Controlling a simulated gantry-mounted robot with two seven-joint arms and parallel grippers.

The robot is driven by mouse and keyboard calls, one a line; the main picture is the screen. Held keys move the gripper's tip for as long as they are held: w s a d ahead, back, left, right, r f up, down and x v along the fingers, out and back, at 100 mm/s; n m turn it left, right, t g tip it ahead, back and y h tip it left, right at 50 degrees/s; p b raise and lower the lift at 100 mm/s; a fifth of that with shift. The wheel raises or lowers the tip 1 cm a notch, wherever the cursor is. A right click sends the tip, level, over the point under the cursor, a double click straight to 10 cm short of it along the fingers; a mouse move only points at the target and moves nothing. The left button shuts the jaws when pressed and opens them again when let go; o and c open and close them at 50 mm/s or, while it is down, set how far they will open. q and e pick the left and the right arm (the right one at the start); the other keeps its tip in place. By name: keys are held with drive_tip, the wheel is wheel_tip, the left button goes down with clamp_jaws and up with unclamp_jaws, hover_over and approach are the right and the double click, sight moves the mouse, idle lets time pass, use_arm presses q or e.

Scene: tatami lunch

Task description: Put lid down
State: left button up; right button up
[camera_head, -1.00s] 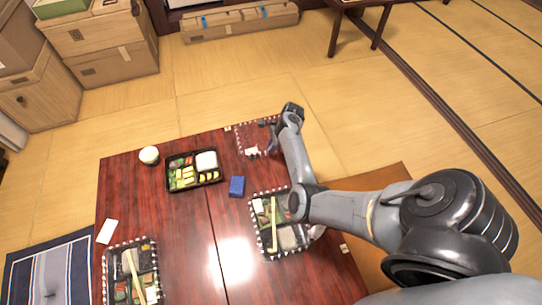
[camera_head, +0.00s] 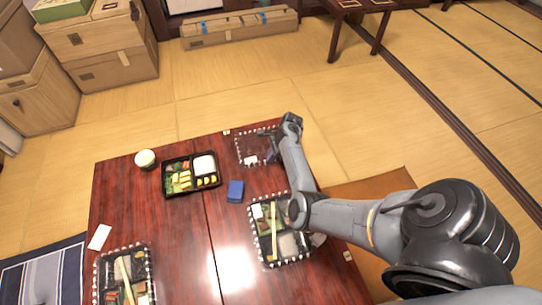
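A clear lid (camera_head: 243,149) with a pale dotted rim is at the far right corner of the red-brown table (camera_head: 180,235). It looks flat and low over the tabletop; I cannot tell if it touches the wood. My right gripper (camera_head: 268,147) is at the lid's right part, with its arm coming from the right. The fingers are small and dark, so whether they are closed on the lid is unclear. My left gripper is not in view.
An uncovered bento (camera_head: 162,181) is left of the lid, beside a round pale cup (camera_head: 145,159). A blue box (camera_head: 235,191) lies mid-table. Dotted-rim bentos with chopsticks stand under my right arm (camera_head: 260,228) and at front left (camera_head: 98,275). Bare wood lies between them.

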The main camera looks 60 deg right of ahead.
drive_tip(key=o, duration=0.4)
drive_tip(key=shift+o, duration=0.2)
drive_tip(key=shift+r, duration=0.1)
drive_tip(key=s+d+r+n+g+h+p, duration=0.1)
drive_tip(key=s+d+r+n+p, duration=0.2)
drive_tip(key=r, duration=0.4)
drive_tip(key=s+d+r+n+h+p, duration=0.1)
drive_tip(key=s+d+r+h+p, duration=0.15)
drive_tip(key=r+p, duration=0.35)
drive_tip(key=s+a+r+n, duration=0.2)
drive_tip(key=s+a+n, duration=0.2)
drive_tip(key=a+n, duration=0.4)
drive_tip(key=s+a+r+n+t, duration=0.1)
drive_tip(key=s+a+r+n, duration=0.2)
drive_tip(key=a, duration=1.4)
drive_tip(key=s+a+r+n, duration=0.3)
drive_tip(key=s+a+n, duration=0.3)
drive_tip(key=a+n, duration=0.6)
drive_tip(key=shift+s+a+n, duration=0.15)
drive_tip(key=shift+a+n, duration=0.25)
drive_tip(key=shift+n, duration=0.5)
